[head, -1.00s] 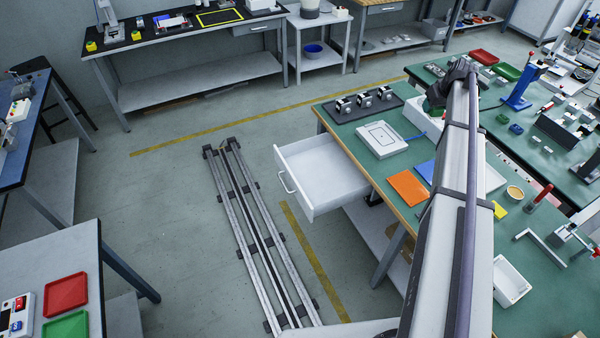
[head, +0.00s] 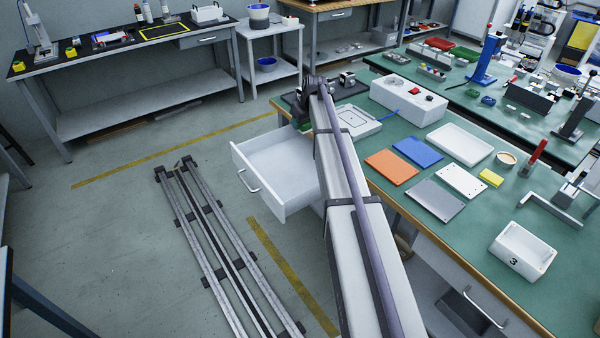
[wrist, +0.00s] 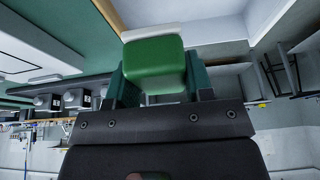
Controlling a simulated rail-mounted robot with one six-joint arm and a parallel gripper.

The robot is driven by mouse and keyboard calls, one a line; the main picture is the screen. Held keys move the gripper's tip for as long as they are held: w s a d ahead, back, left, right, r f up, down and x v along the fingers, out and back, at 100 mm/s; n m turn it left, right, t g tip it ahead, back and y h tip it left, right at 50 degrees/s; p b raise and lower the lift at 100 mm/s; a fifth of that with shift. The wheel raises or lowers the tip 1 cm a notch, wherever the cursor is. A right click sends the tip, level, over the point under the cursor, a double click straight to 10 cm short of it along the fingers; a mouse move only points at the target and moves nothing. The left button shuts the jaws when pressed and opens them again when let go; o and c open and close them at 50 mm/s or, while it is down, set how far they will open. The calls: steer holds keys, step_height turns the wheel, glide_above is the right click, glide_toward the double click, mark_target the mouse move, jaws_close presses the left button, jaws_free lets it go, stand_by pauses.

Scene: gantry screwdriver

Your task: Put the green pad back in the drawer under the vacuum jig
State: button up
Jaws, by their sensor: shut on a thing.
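The green pad (wrist: 155,64) is held between the fingers of my gripper (wrist: 157,82), with a whitish strip along its far edge in the wrist view. In the head view my gripper (head: 302,122) is at the table's left edge, near the back of the open drawer; the pad is small and mostly hidden there. The white drawer (head: 262,178) is pulled out from under the table and its visible inside is empty. The vacuum jig (head: 362,124), a flat white plate with a blue hose, lies on the table above the drawer, partly behind my arm.
Orange (head: 391,167) and blue (head: 418,151) sheets lie right of my arm. A white box with a red button (head: 408,100) stands behind them. A dark tray (head: 349,88) with small parts sits at the table's back corner. Floor left of the drawer is clear, apart from a rail.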

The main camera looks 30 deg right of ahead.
mark_target(300, 164)
step_height(300, 164, down, 18)
steer(key=b, duration=1.8)
steer(key=shift+f, duration=0.15)
steer(key=shift+r, duration=0.3)
steer(key=shift+f, duration=0.25)
steer(key=o, duration=0.9)
steer(key=a+p+v, duration=0.1)
steer(key=p+v, duration=1.1)
steer(key=v, duration=0.1)
steer(key=s+a, duration=0.5)
steer(key=s+a+f+g, duration=0.1)
steer(key=s+a, duration=0.5)
steer(key=s+a+g, duration=0.1)
steer(key=s+a, duration=0.4)
steer(key=a, duration=0.1)
steer(key=shift+s+f+m, duration=0.15)
steer(key=shift+f+m, duration=0.1)
steer(key=shift+m, duration=0.05)
steer(key=s+a+m+g, duration=0.1)
steer(key=s+a, duration=0.3)
steer(key=s, duration=0.4)
steer(key=s+a+g, duration=0.1)
steer(key=s+a, duration=0.3)
steer(key=s, duration=0.3)
step_height(300, 164, up, 18)
steer(key=p, duration=1.8)
steer(key=shift+h, duration=0.3)
